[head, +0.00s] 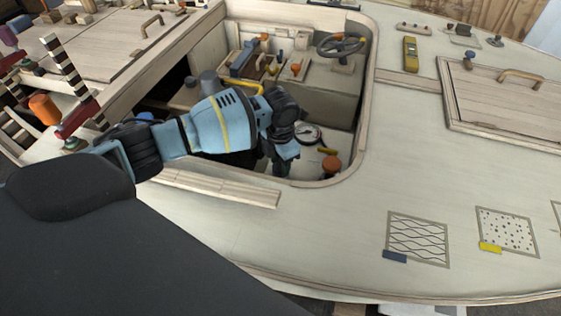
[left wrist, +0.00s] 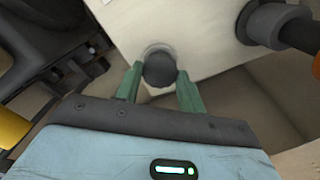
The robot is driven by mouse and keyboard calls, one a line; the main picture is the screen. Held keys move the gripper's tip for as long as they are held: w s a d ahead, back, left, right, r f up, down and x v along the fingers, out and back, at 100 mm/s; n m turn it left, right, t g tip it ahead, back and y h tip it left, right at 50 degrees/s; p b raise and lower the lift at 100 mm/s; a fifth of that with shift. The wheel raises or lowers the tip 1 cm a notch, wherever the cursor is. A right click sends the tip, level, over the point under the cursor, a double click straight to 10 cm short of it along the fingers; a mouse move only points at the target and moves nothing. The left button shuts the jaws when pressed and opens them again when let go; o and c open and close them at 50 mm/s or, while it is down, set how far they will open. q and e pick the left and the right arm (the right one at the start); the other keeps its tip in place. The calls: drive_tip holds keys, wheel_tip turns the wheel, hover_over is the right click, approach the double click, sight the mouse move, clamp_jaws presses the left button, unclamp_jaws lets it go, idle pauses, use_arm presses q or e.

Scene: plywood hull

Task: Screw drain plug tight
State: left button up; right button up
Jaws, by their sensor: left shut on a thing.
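In the left wrist view the drain plug (left wrist: 160,70) is a dark round knob with a pale ring around its base. It sits against a cream-coloured wall (left wrist: 200,25). My left gripper (left wrist: 160,82) has its green fingers on either side of the knob and is shut on it. In the head view my left arm reaches down into the open cockpit, and my left gripper (head: 283,165) is low inside it near the front edge. The plug is hidden there. My right gripper is in neither view.
The cockpit rim (head: 365,130) surrounds the arm. A steering wheel (head: 340,45) is at the back. In the left wrist view a dark cylindrical fitting (left wrist: 262,25) is at the upper right.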

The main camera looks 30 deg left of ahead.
sight(280, 166)
use_arm(q)
drive_tip(key=shift+w+a+r, duration=0.1)
drive_tip(key=shift+w+r, duration=0.1)
drive_tip(key=shift+r, duration=0.1)
drive_tip(key=o, duration=0.8)
drive_tip(key=shift+o, duration=0.9)
drive_tip(key=shift+s+f, duration=0.1)
drive_tip(key=shift+s, duration=0.05)
wheel_tip(280, 166, up, 8)
drive_tip(key=shift+p, duration=0.35)
